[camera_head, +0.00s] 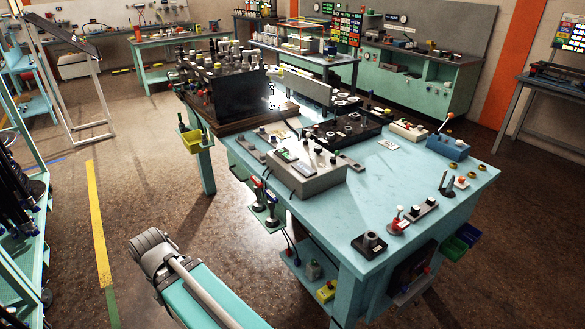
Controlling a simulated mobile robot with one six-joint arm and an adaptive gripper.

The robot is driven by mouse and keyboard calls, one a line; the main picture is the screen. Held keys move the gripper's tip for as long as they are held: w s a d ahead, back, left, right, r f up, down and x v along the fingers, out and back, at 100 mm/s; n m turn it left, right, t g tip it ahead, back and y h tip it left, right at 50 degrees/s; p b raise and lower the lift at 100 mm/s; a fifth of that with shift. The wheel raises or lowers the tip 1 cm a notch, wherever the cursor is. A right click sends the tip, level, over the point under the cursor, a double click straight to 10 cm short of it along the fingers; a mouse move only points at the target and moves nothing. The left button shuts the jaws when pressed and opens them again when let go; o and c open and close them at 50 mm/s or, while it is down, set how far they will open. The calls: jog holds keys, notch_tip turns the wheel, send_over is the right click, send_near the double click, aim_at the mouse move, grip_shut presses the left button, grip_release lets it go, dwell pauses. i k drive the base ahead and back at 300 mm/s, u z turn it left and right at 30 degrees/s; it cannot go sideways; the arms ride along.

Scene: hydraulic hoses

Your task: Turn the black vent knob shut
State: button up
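Several small black knobs stand on the long teal workbench (440,185), and I cannot tell which one is the vent knob. Black knobs (318,149) show on top of a grey control box (305,178) near the bench's middle. A dark round knob-like part (370,239) sits on a dark square block at the near corner. Small black knobs also show on a grey strip (420,213) near the right edge. At this size I cannot read any knob's setting. My gripper is not in view.
A red-handled part (399,221) and a blue box with a red-tipped lever (449,146) stand on the bench. A large black tank unit (228,95) fills its far left end. A teal rack (20,215) stands at left. Open floor (145,190) lies left of the bench.

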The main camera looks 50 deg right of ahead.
aim_at(318, 149)
jog(key=u, duration=0.45)
jog(key=i, duration=1.45)
jog(key=z, duration=2.55)
